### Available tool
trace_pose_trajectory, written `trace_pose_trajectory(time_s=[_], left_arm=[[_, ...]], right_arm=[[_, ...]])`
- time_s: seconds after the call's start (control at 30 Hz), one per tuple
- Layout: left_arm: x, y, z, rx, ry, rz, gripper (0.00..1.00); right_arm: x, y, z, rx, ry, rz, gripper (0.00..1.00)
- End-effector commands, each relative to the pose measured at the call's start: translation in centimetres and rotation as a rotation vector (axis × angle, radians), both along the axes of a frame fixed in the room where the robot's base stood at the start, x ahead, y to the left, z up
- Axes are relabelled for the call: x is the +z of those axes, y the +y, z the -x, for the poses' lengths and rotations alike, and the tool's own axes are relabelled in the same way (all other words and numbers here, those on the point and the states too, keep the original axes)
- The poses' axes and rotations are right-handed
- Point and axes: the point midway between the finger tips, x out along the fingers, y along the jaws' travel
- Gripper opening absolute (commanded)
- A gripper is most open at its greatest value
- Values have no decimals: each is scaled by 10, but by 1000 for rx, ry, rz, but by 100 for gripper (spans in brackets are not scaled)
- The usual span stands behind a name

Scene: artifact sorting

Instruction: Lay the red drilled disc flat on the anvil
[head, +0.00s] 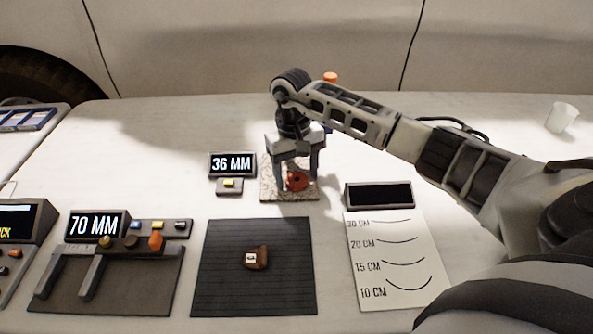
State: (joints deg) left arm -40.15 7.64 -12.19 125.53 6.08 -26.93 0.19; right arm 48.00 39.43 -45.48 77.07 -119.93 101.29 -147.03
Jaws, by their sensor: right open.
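The red drilled disc (297,181) is on the pale speckled slab, which looks like the anvil (269,193), near its front right part. It appears to lie flat, though its edges are partly hidden. My right gripper (297,178) points down over the slab, with its fingers apart on either side of the disc. I cannot tell whether a finger touches it. My left gripper is out of view.
In front are a dark ribbed mat (215,285) with a brown piece (256,258), a caliper station (140,285) and a curve chart (418,290). An orange-topped item (330,77) stands behind my arm, and a white cup (561,117) is at far right.

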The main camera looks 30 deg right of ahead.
Motion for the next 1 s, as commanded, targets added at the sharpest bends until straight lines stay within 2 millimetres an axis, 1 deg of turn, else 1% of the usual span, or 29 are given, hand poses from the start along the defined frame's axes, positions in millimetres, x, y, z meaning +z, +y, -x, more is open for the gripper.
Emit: trace_pose_trajectory(time_s=[0.17, 0.4, 0.53, 0.7, 1.0], left_arm=[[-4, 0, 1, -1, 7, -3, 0], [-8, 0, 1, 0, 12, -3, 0], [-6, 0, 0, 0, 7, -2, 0], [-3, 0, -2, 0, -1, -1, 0], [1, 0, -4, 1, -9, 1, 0]], right_arm=[[30, -1, -5, 1, -6, 1, 65], [82, -2, -11, 0, -5, 2, 65], [103, -2, -13, -1, -4, 2, 65], [118, -2, -14, -1, -1, 0, 65], [120, -2, -14, 0, 1, 0, 65]])
